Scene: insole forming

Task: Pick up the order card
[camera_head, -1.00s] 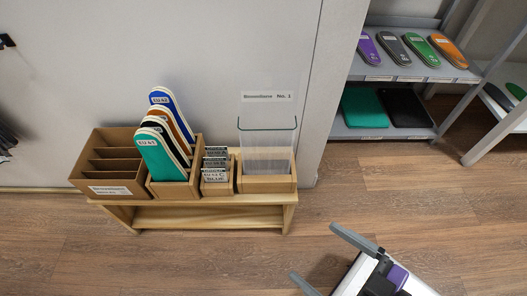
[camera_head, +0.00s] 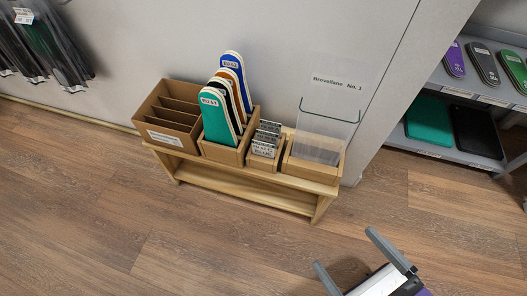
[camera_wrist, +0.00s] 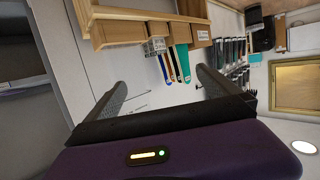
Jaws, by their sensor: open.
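A small wooden box (camera_head: 264,154) on a low bench holds several upright cards (camera_head: 263,149) with printed text such as EU sizes. I cannot tell which one is the order card. The cards also show small and upside down in the wrist view (camera_wrist: 155,46). My gripper (camera_head: 345,249) is open and empty, over the floor in front of the bench, at the lower right. In the wrist view its two fingers (camera_wrist: 161,80) are spread, with the bench beyond them, well apart from the cards.
A shelf (camera_head: 468,97) with insoles stands right. Dark items hang on the left wall. The floor in front is clear.

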